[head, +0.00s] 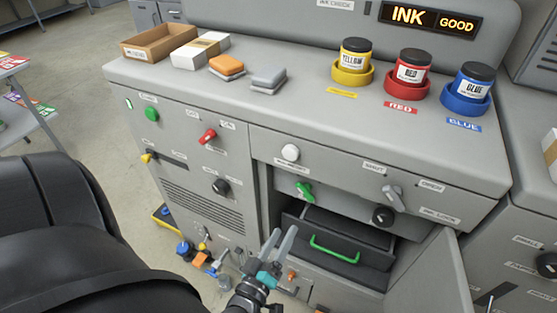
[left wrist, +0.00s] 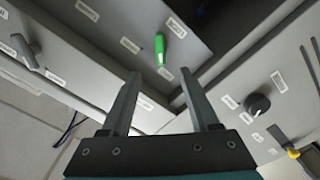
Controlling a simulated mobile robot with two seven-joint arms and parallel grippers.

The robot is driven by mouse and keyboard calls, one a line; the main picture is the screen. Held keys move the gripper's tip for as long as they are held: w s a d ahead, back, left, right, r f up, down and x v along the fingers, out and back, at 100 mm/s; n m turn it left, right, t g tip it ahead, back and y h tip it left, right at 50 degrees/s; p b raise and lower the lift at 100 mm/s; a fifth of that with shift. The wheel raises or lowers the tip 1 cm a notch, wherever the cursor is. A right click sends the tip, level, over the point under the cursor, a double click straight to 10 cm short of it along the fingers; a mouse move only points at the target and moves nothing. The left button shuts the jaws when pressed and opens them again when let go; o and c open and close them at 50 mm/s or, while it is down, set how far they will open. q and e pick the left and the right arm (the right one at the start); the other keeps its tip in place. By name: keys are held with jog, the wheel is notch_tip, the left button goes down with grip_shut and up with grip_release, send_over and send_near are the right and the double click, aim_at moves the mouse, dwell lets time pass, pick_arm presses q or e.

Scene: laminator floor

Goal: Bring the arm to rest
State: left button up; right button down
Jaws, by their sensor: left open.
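My left gripper (head: 279,245) is in front of the grey machine's open ink bay in the head view, fingers pointing up towards the cabinet. Its two fingers (left wrist: 165,95) are apart in the left wrist view, with nothing between them. A green lever (head: 305,191) sits on the panel above the bay, and it also shows beyond the fingers in the left wrist view (left wrist: 160,49). A dark drawer with a green handle (head: 334,249) is inside the bay, to the right of the gripper. My right gripper is not in view.
The bay's door (head: 435,280) stands open at the right. Yellow (head: 355,62), red (head: 411,72) and blue (head: 474,85) ink pots stand on the machine top. Knobs such as the red one (head: 207,136) stick out of the front. Several small items (head: 201,259) lie low at the left.

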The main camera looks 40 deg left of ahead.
pick_arm(q)
jog(key=shift+v, duration=0.85)
jog(key=s+d+f+m+g+h, duration=0.2)
jog(key=s+f+m+g, duration=0.1)
jog(key=f, duration=0.4)
jog(key=s+d+f+m+g+h, duration=0.1)
jog(key=s+d+f+m+g, duration=0.25)
jog(key=f, duration=0.45)
jog(key=s+d+f+m+g+h, duration=0.2)
jog(key=s+f+g, duration=0.15)
jog(key=f, duration=0.35)
jog(key=s+a+f+m+g, duration=0.1)
jog(key=s+f+m+g, duration=0.2)
jog(key=s, duration=0.5)
jog(key=s+a+f+m+g+y, duration=0.1)
jog(key=s+f+m+g, duration=0.2)
jog(key=s+f, duration=0.2)
jog(key=s, duration=0.3)
jog(key=shift+s+a+f+g, duration=0.2)
jog(key=shift+a+f+g, duration=0.1)
jog(key=shift+f, duration=0.05)
